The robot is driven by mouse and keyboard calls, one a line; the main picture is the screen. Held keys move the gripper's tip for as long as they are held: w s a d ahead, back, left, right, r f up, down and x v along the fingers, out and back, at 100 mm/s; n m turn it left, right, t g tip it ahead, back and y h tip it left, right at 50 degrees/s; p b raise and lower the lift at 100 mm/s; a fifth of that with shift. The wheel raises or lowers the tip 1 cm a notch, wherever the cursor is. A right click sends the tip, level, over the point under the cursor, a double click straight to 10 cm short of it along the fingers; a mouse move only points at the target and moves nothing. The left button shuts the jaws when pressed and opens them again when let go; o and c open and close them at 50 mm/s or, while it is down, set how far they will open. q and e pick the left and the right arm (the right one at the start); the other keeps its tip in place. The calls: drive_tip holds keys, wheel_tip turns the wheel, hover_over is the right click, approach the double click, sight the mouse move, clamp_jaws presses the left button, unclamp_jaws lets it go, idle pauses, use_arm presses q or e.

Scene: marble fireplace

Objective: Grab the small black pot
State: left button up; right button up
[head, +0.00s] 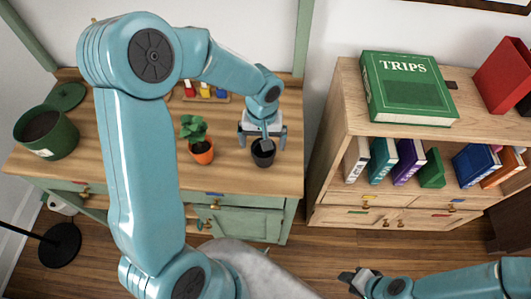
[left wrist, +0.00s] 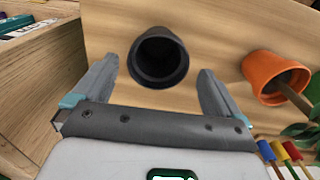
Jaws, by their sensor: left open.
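The small black pot (head: 263,155) stands upright on the wooden top of the green cabinet, near its front edge. In the left wrist view the empty-looking black pot (left wrist: 158,62) appears between the tips of my open left gripper (left wrist: 157,68), with a gap to each finger. Whether the fingers are level with the pot or still above it, I cannot tell. In the head view my left gripper (head: 263,134) points down right at the pot and partly hides it. My right gripper (head: 358,281) is low at the bottom right, over the floor, away from the pot.
An orange pot with a plant (head: 201,152) stands left of the black pot; it also shows in the left wrist view (left wrist: 272,78). A large green pot (head: 46,131) is at the far left. A bookshelf (head: 335,117) stands to the right with a green TRIPS book (head: 408,88).

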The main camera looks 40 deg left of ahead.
sight(264, 154)
use_arm(q)
drive_tip(key=shift+s+f, duration=0.2)
drive_tip(key=shift+f, duration=0.5)
drive_tip(key=f, duration=0.4)
drive_tip(key=shift+w+d+f, duration=0.1)
drive_tip(key=shift+d+f, duration=0.1)
drive_tip(key=shift+f, duration=0.35)
drive_tip(key=c, duration=1)
